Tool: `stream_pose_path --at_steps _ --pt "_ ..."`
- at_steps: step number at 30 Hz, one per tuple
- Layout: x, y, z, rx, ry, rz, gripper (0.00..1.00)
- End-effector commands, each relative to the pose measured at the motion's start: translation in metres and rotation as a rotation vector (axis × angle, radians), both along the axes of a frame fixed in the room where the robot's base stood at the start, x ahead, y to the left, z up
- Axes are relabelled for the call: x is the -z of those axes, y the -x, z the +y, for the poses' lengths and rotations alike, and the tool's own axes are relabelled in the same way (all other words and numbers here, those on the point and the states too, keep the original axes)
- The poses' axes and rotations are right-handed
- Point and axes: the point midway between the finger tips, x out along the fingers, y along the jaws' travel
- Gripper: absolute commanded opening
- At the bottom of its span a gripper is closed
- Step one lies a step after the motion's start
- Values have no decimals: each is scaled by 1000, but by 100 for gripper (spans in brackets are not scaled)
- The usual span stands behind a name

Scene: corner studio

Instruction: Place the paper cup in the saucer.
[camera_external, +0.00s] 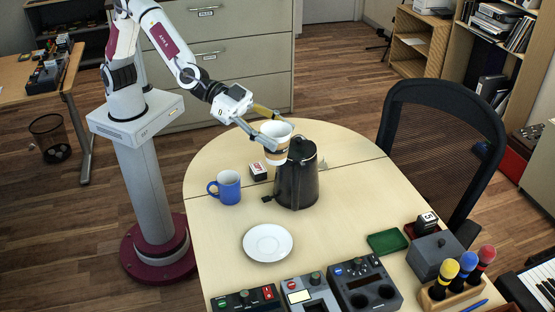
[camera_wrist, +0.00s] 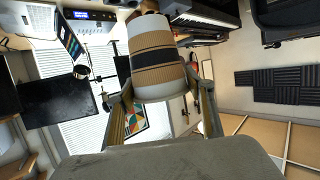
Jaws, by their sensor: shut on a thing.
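The paper cup (camera_external: 276,151) is white with a tan and dark band. In the wrist view the paper cup (camera_wrist: 155,60) sits between the two fingers of my gripper (camera_wrist: 158,92). The white saucer (camera_external: 267,243) lies empty on the table, nearer the camera and below the cup in the external view.
The dark kettle (camera_external: 297,180) stands close to the held cup. A blue mug (camera_external: 228,188) and a small box (camera_external: 258,171) stand to its left. Control boxes (camera_external: 312,292), a green tray (camera_external: 387,242) and a grey box (camera_external: 435,255) line the near side. The tabletop around the saucer is mostly clear.

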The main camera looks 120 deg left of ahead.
Motion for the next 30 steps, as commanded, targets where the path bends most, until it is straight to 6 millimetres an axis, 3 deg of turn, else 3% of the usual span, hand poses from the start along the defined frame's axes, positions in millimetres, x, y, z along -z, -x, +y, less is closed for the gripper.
stream_pose_path --at_steps 10,24,30 --pt "9 1 -58 142 0 0 43" --pt "132 1 -55 135 -3 4 43" --pt "168 1 -55 135 -2 2 43"
